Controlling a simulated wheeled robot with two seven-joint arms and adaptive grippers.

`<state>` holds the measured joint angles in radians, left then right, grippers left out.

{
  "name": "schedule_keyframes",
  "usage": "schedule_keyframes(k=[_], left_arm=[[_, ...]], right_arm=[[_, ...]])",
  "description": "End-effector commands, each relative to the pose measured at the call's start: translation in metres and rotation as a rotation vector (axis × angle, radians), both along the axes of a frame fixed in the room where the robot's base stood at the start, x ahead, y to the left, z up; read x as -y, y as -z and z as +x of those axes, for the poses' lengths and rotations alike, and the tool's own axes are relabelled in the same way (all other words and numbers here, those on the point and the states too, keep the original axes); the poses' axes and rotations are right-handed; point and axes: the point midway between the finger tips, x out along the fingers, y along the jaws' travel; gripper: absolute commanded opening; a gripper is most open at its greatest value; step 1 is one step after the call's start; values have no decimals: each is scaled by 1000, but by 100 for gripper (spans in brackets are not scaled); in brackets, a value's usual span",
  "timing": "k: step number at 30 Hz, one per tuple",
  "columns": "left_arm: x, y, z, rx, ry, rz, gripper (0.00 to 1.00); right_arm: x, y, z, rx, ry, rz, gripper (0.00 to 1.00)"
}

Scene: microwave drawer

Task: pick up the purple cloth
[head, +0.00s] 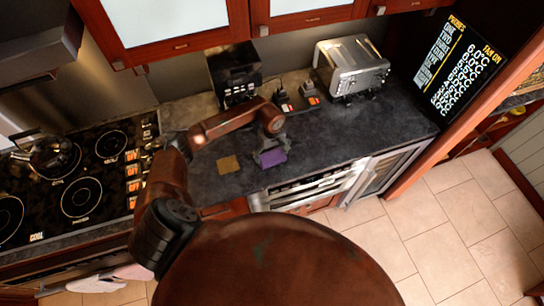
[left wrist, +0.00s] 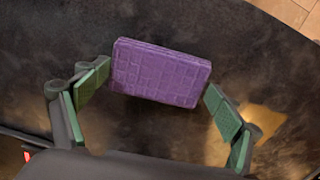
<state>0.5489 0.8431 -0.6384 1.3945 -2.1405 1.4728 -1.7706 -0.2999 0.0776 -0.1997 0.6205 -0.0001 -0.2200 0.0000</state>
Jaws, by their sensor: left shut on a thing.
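The purple cloth (head: 273,158) is a folded, flat rectangular block above the dark countertop, near its front edge. In the left wrist view the purple cloth (left wrist: 160,72) shows its quilted broad face and sits between the green-padded fingertips. My left gripper (head: 268,150) reaches over the counter from the left and is shut on the cloth. Its two fingers (left wrist: 160,86) stand at the cloth's left and right ends. I cannot tell how far the cloth is off the counter. My right gripper is not in view.
A tan square cloth (head: 229,164) lies left of the purple one. A black coffee machine (head: 235,75), small dark items with red parts (head: 296,97) and a silver toaster (head: 352,66) stand behind. A stove (head: 80,180) with a kettle is at left. Counter at right is clear.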

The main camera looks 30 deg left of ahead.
Motion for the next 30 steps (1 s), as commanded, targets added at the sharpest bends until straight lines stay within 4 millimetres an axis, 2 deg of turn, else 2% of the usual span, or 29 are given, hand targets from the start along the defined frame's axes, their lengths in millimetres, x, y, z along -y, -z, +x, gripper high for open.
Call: schedule_keyframes(k=[5, 9, 17, 24, 30], left_arm=[[-1, -9, 1, 3, 1, 1, 66], [0, -32, 1, 7, 3, 3, 66], [45, -92, -27, 7, 7, 1, 66], [93, -113, -57, 3, 5, -1, 66], [113, -126, -70, 2, 2, -1, 66]], right_arm=[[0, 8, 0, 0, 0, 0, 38], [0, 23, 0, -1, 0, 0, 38], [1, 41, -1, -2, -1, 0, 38], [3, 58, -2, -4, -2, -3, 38], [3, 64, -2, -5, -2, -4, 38]])
